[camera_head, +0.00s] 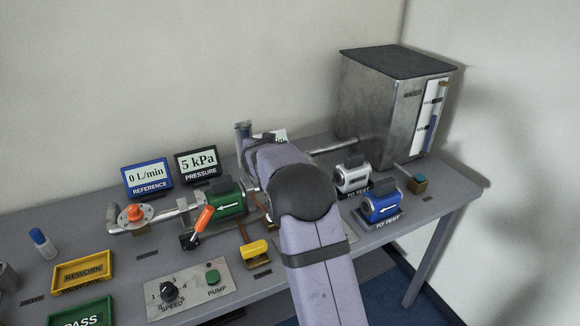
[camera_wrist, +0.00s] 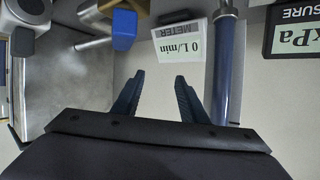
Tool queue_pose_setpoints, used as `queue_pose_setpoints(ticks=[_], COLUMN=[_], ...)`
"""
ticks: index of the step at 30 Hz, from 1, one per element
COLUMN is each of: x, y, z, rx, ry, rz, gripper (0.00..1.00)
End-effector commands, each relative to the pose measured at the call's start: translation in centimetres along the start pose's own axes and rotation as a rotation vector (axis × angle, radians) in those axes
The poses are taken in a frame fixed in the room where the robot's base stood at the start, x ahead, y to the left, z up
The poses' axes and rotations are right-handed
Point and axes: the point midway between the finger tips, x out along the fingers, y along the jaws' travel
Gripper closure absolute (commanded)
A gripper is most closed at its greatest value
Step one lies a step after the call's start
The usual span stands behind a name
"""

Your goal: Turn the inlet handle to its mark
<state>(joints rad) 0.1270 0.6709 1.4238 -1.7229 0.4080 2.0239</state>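A blue handle (camera_wrist: 124,30) shows at the top of the wrist view, by the grey pipe (camera_wrist: 92,44) from the tank. An orange handle (camera_head: 203,220) tilts up in front of the green meter (camera_head: 228,199) in the head view. I cannot tell from a label which is the inlet handle, and no mark is readable. My gripper (camera_wrist: 159,76) is open and empty, its two dark fingers apart. The blue handle is ahead of the fingers and to their left, not between them. In the head view my arm hides the gripper and the middle of the pipe line.
A metal water tank (camera_head: 386,114) stands at the back right. White (camera_head: 353,176) and blue (camera_head: 382,207) meters are on the right. A blue post (camera_wrist: 227,75) stands close to the right finger in the wrist view. The meter display (camera_wrist: 181,44) is ahead.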

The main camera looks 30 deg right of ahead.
Motion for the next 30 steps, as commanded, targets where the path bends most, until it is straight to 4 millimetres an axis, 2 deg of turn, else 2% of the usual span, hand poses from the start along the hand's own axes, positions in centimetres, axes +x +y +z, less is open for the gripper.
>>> queue_pose_setpoints(ticks=[1,6,10,15,23,30], x=[-0.8,-3.7,-5.3,-6.3,-5.7,-3.2], y=[0.1,1.6,2.6,3.2,3.6,4.4], z=[1.2,3.6,4.7,5.2,5.0,4.8], rx=[0.008,0.031,0.037,0.039,0.037,0.037], ry=[0.003,0.021,0.032,0.041,0.041,0.04], rz=[0.043,0.189,0.265,0.308,0.312,0.312], gripper=[0.61,0.61,0.61,0.61,0.61,0.61])
